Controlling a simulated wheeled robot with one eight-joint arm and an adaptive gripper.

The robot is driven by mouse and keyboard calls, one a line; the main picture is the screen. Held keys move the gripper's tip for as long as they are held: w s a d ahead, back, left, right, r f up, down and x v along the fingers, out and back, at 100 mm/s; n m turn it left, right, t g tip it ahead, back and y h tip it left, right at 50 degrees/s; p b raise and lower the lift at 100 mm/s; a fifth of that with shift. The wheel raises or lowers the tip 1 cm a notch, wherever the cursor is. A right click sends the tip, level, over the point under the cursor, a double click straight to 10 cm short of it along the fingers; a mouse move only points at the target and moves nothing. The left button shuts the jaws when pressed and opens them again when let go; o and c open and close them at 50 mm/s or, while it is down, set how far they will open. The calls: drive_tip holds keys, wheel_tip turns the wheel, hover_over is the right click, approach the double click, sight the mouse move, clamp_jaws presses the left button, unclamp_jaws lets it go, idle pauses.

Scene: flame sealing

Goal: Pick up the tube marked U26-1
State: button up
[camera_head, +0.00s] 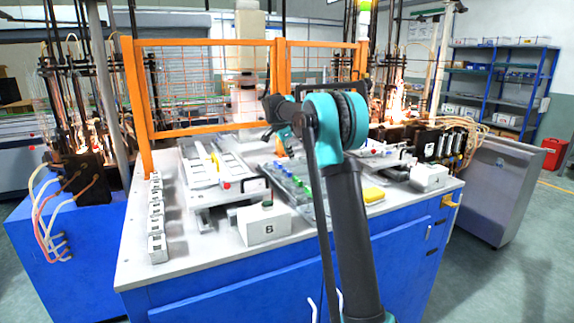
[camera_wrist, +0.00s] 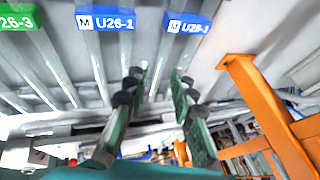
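In the wrist view, a blue tag marked U26-1 (camera_wrist: 106,23) sits on a pale tube at upper left of centre. A second blue tag (camera_wrist: 188,27) to its right also starts U26; its last digit is hard to read. A green tag marked U26-3 (camera_wrist: 18,17) is at the far left. My gripper (camera_wrist: 158,82) is open, its green fingers with black pads apart. The pale tube below the right blue tag runs toward the gap between the fingers; contact cannot be told. In the head view, small blue and green tube ends (camera_head: 297,180) show on a grey rack.
In the head view, the rack lies on a white-topped blue bench (camera_head: 187,265). A white box marked B (camera_head: 266,226) stands at the front. A yellow block (camera_head: 373,195) lies right of the rack. An orange mesh fence (camera_head: 205,85) stands along the back.

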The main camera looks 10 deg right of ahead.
sight(290, 164)
drive_tip(key=shift+a+x, duration=0.2)
drive_tip(key=shift+x, duration=2.45)
drive_tip(key=shift+w, duration=0.1)
drive_tip(key=shift+c, duration=0.5)
clamp_jaws()
